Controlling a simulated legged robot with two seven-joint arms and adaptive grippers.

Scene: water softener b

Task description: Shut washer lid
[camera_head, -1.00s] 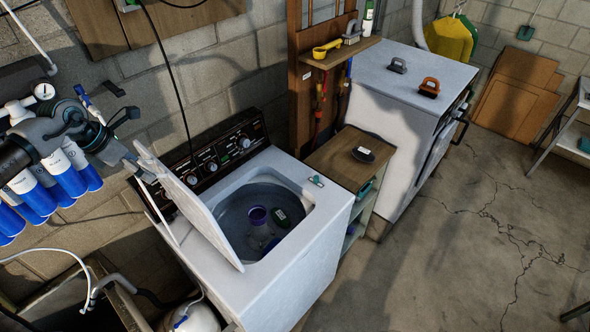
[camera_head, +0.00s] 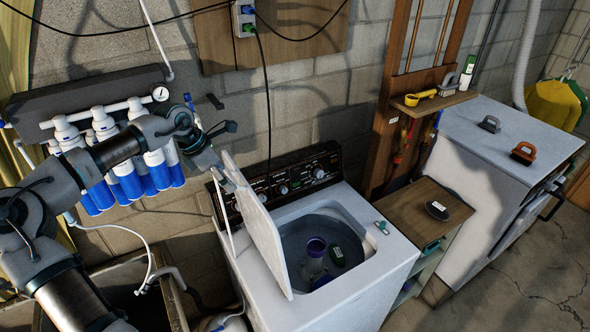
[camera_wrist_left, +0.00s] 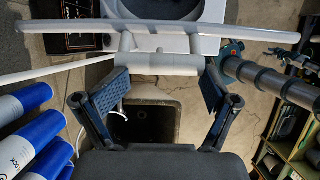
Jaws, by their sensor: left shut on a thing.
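The white top-loading washer (camera_head: 375,262) stands against the wall with its drum opening uncovered. Its lid (camera_head: 262,225) is raised and tilted steeply at the left of the opening. My left gripper (camera_head: 220,168) is at the lid's upper end, its fingers small and partly hidden there. In the left wrist view, the fingers of my left gripper (camera_wrist_left: 161,88) stand apart on both sides of a grey handle-like bar (camera_wrist_left: 160,65) on the lid (camera_wrist_left: 235,30), which shows nearly edge-on. The gripper is shut on the lid. My right gripper is not in view.
A small wooden shelf (camera_head: 420,215) and a white dryer (camera_head: 490,180) stand to the right. Blue-and-white filters (camera_head: 130,180) hang behind my left arm, above a sink (camera_head: 130,290).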

